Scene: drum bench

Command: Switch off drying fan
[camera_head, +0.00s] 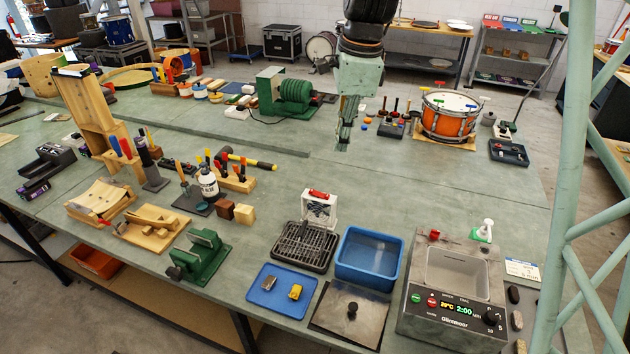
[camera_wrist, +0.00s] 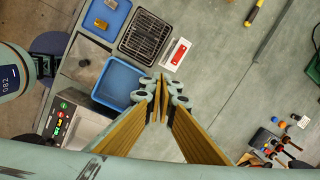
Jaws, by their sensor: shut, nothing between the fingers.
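The drying fan (camera_head: 319,210) is a small white box with a dark round grille on its front and a red switch (camera_head: 319,193) on top. It stands on the bench behind the black drying rack (camera_head: 303,247). In the wrist view the fan (camera_wrist: 176,61) shows from above, with the red switch along its top; I cannot tell the switch's position. My gripper (camera_head: 343,143) points down, empty and shut, well above the bench and behind the fan in the head view. In the wrist view its fingertips (camera_wrist: 160,88) meet near the fan, apart from it.
A blue basin (camera_head: 368,258) and a grey ultrasonic cleaner (camera_head: 455,290) with a lit display stand right of the rack. A blue tray (camera_head: 282,290) lies in front. An orange drum (camera_head: 449,116) stands at the back right. The bench behind the fan is mostly clear.

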